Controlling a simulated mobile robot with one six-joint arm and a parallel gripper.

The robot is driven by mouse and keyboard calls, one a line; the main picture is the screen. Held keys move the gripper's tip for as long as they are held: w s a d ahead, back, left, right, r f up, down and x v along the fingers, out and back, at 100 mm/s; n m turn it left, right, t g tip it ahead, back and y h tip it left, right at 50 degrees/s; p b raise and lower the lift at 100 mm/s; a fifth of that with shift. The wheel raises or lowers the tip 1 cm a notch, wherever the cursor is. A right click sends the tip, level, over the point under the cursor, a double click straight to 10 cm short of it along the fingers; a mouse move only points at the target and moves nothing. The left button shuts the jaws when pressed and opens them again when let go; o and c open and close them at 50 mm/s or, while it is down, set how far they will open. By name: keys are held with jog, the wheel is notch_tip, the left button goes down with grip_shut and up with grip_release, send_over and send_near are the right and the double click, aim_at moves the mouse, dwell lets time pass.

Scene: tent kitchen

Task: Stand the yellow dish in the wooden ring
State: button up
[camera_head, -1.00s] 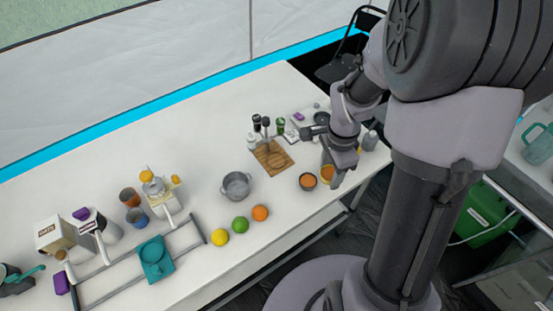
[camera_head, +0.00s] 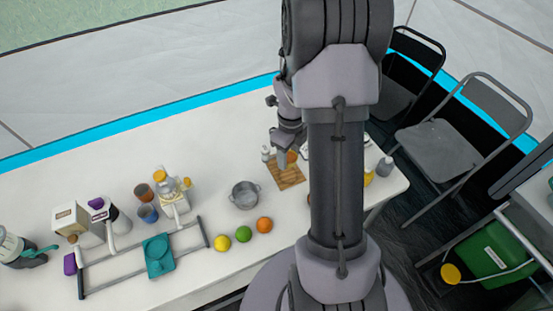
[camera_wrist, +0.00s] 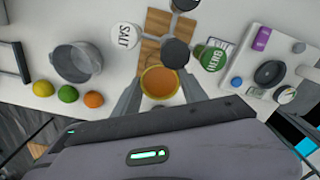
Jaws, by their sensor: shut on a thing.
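The yellow dish (camera_wrist: 159,83) is a small round dish with a yellow rim and an orange-brown inside. My gripper (camera_wrist: 161,88) is shut on it, with one finger on each side, in the wrist view. The dish appears near the lower edge of the wooden board (camera_wrist: 150,52), seemingly above it. In the head view, a bit of orange (camera_head: 292,157) shows below my gripper (camera_head: 287,148), over the board (camera_head: 287,177). I cannot make out a wooden ring in either view; my arm hides part of the table.
A salt shaker (camera_wrist: 124,37), a dark-topped shaker (camera_wrist: 175,52) and a herb jar (camera_wrist: 211,55) stand close around the board. A grey pot (camera_head: 244,195) and several fruits are left of it. The white table's back left is clear.

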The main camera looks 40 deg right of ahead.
aim_at(288, 175)
jog(key=shift+f+b, duration=0.35)
jog(key=shift+f, duration=0.15)
jog(key=shift+s+f+b, duration=0.1)
jog(key=shift+f+b, duration=1.45)
jog(key=shift+f, duration=0.85)
jog(key=shift+b, duration=0.35)
jog(key=shift+f+b, duration=0.45)
jog(key=o, duration=0.7)
jog(key=shift+r, duration=0.1)
notch_tip(288, 175, up, 11)
jog(key=p, duration=0.7)
